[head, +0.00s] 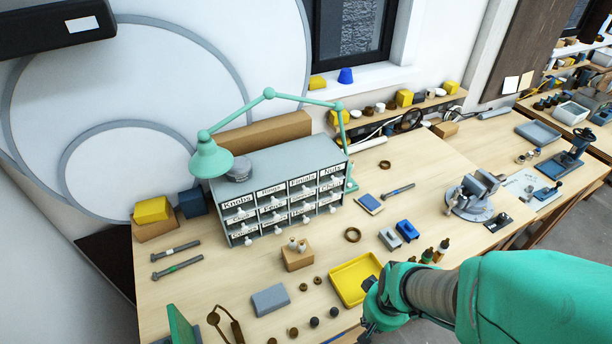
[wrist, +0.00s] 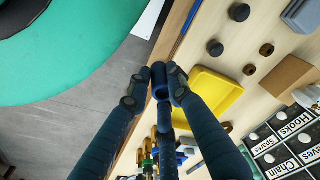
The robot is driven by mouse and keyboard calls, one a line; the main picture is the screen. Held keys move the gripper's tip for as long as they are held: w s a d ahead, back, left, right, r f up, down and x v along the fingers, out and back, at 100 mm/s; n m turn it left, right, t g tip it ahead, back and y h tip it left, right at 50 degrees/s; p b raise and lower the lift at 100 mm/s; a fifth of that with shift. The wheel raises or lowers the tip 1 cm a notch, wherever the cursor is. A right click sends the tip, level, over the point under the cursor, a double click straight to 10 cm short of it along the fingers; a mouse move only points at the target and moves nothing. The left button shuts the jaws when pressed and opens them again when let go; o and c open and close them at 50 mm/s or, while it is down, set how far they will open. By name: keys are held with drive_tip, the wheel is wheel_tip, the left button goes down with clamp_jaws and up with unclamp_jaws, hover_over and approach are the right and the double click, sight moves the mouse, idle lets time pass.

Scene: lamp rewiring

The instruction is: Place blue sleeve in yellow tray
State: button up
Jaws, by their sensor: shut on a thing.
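The yellow tray (head: 347,296) lies on the workbench near its front edge, and its floor looks empty where it shows. It also shows in the wrist view (wrist: 222,92), just right of my fingertips. My gripper (wrist: 158,88) is shut on the blue sleeve (wrist: 160,82), a short dark-blue tube held between the fingertips. In the head view my gripper (head: 370,304) is at the tray's right front corner and covers part of it. The sleeve cannot be made out clearly there. Its height above the bench is hard to tell.
Left of the tray are a grey block (head: 270,299), a small wooden block (head: 298,258) and several round knobs. A labelled drawer cabinet (head: 275,205) with a green lamp stands behind. Small bottles (head: 428,255) and blue and grey blocks (head: 407,230) are right of the tray.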

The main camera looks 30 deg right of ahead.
drive_tip(key=shift+w, duration=0.15)
idle(0.3)
drive_tip(key=shift+w+d+b, duration=0.5)
drive_tip(key=shift+w+d, duration=0.15)
drive_tip(key=shift+w, duration=0.6)
hover_over(359, 280)
drive_tip(key=shift+s+f+b, duration=0.3)
drive_tip(key=shift+f+b, duration=0.05)
drive_tip(key=shift+f, duration=0.4)
drive_tip(key=shift+f, duration=1.75)
drive_tip(key=shift+f+b, duration=0.15)
drive_tip(key=shift+b, duration=0.25)
drive_tip(key=o, duration=0.9)
drive_tip(key=shift+o, duration=0.2)
